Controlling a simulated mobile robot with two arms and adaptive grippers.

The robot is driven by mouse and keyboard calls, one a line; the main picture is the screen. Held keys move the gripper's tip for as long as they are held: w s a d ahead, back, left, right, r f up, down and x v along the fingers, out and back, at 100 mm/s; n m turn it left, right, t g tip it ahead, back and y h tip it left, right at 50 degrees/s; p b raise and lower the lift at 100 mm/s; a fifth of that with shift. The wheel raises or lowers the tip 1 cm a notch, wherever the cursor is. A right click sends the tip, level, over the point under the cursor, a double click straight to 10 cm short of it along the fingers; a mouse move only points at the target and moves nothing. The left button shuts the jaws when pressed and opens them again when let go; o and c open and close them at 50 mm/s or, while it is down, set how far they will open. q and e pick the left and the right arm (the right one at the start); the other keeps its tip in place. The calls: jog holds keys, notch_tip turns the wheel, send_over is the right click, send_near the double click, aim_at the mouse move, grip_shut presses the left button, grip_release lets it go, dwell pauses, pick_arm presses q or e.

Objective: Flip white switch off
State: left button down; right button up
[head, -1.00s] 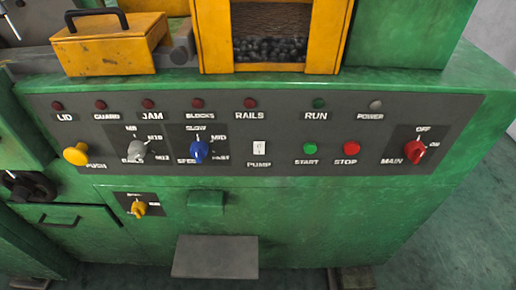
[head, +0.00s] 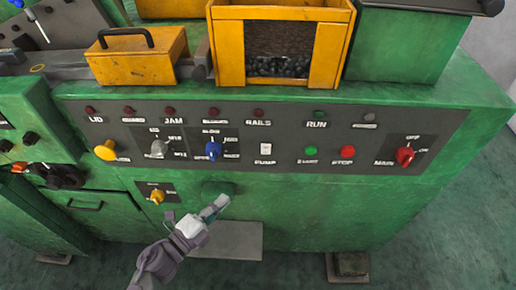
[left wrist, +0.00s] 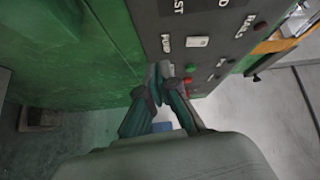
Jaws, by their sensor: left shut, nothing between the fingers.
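The white switch (head: 266,149) is a small rocker above the PUMP label on the dark control panel (head: 440,125). It also shows in the left wrist view (left wrist: 198,42), just beyond my fingers. My left gripper (head: 222,201) is shut and empty. In the head view it is in front of the green machine face, below and left of the switch. In the left wrist view its fingertips (left wrist: 162,72) come together near the panel's edge, apart from the switch. My right gripper is not in view.
On the same panel, a blue knob (head: 213,149) is left of the switch and a green START button (head: 311,151) and red STOP button (head: 348,152) are right of it. A red MAIN knob (head: 404,156) is farther right. A grey plate (head: 235,240) juts out below.

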pick_arm(q)
notch_tip(320, 180, up, 7)
jog(key=s+d+m+g+h, duration=0.1)
jog(key=d+m+h, duration=0.1)
jog(key=m, duration=0.2)
jog(key=shift+s+d+h+p, duration=0.2)
jog(key=shift+s+h+p, duration=0.1)
jog(key=shift+s, duration=0.05)
jog(key=shift+r, duration=0.1)
jog(key=p, duration=0.3)
send_near(269, 148)
jog(key=d, duration=0.4)
jog(key=w, duration=0.3)
jog(key=w+p, duration=0.1)
jog(key=shift+w+d+r, duration=0.1)
jog(key=shift+w+r, duration=0.05)
jog(key=shift+r, duration=0.15)
